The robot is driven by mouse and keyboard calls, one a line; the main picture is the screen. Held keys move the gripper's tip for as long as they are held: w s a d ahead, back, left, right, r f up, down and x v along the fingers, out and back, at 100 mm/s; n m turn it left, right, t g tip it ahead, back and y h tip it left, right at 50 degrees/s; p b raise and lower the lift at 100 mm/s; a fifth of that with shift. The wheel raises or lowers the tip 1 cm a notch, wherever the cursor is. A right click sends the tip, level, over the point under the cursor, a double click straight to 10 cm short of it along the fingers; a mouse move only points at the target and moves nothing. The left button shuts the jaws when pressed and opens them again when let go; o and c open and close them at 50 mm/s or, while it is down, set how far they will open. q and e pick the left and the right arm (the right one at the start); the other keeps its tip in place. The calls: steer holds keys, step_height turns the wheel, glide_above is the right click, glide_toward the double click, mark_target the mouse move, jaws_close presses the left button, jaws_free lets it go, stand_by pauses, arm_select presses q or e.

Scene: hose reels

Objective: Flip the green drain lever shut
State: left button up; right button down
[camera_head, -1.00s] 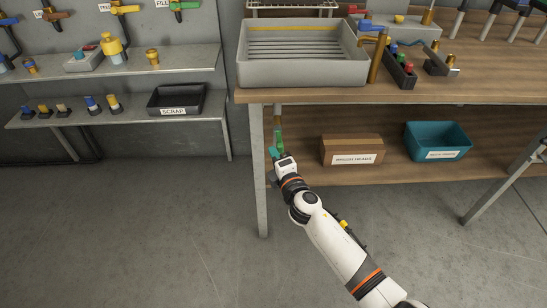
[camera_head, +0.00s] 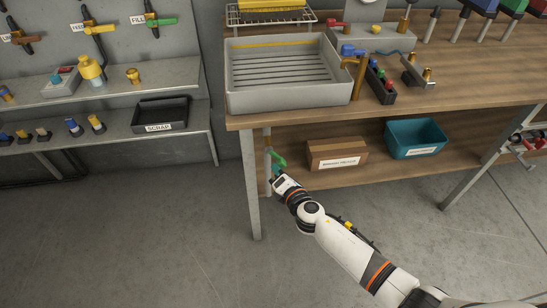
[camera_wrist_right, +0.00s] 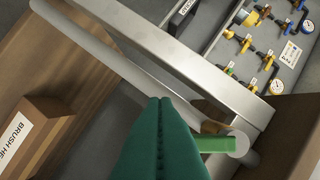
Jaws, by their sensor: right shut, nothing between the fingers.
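The green drain lever (camera_head: 279,160) is under the grey basin (camera_head: 240,100), beside the front left table leg. In the head view it slants down to the right from the drain pipe. In the right wrist view the lever (camera_wrist_right: 214,145) shows as a short green bar next to a round grey pipe end, partly behind the fingers. My right gripper (camera_head: 275,172) is shut and empty, just below the lever. Its teal fingers (camera_wrist_right: 160,101) lie together left of the lever in the wrist view; I cannot tell whether they touch it. My left gripper is not in view.
The metal table leg (camera_head: 252,190) stands close left of my right gripper. A brown box (camera_head: 337,154) and a teal bin (camera_head: 416,139) sit on the lower shelf to the right. The workbench top (camera_head: 450,97) is above. The floor in front is clear.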

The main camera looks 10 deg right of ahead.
mark_target(283, 162)
steer(key=d+r+n+h+p, duration=0.1)
steer(key=n+p, duration=0.1)
steer(key=p, duration=0.1)
steer(key=d+r+n+h+p, duration=0.1)
steer(key=n+p, duration=0.1)
steer(key=p, duration=0.1)
steer(key=d+n+h+p, duration=0.1)
steer(key=n+p, duration=0.1)
steer(key=p, duration=0.1)
steer(key=shift+s+d+r+g+p, duration=0.1)
steer(key=shift+s+r+g+p, duration=0.2)
steer(key=shift+r+g+p, duration=0.1)
steer(key=shift+a+r, duration=0.25)
steer(key=shift+a, duration=0.55)
